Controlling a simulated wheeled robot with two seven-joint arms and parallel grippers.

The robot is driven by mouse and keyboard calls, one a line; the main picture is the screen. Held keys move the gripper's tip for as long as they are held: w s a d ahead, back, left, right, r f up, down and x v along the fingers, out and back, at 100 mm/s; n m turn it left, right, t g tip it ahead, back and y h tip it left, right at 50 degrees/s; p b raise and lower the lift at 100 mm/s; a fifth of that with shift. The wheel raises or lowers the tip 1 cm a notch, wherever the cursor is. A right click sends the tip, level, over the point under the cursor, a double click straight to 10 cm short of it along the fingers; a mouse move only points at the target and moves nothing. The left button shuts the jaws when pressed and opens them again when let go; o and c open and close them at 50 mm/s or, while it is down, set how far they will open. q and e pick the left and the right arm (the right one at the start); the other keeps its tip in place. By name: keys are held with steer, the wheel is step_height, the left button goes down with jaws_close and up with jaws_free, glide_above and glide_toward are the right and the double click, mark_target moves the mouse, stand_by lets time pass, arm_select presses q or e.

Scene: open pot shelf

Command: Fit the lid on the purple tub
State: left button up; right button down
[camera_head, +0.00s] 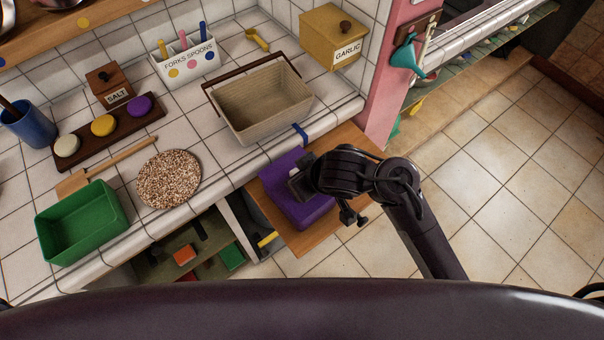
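A purple tub-like shape (282,203) sits on a wooden board at the counter's front edge, in the middle of the head view. My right arm covers much of it, so I cannot tell whether it is the open tub, the lid or both together. I make out no separate purple lid. My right gripper (318,194) is over the purple shape's right side, with a dark grey part against or just above it. Whether its fingers are open or shut is hidden. My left gripper is not in view.
The wooden board (345,228) juts out below the tiled counter. On the counter are a beige basket (265,105), a speckled round mat (168,178), a green tub (80,222) and a wooden spatula (110,162). A pink wall end (385,85) stands at right. Open shelves lie below.

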steer(key=shift+f, duration=0.35)
stand_by(0.5)
steer(key=c, duration=1.2)
jaws_free()
steer(key=p+v, duration=0.4)
steer(key=v, duration=0.3)
steer(key=shift+w+a+r, duration=0.1)
steer(key=shift+s+d+r+p, duration=0.25)
steer(key=shift+r+p, duration=0.05)
steer(key=shift+r, duration=0.05)
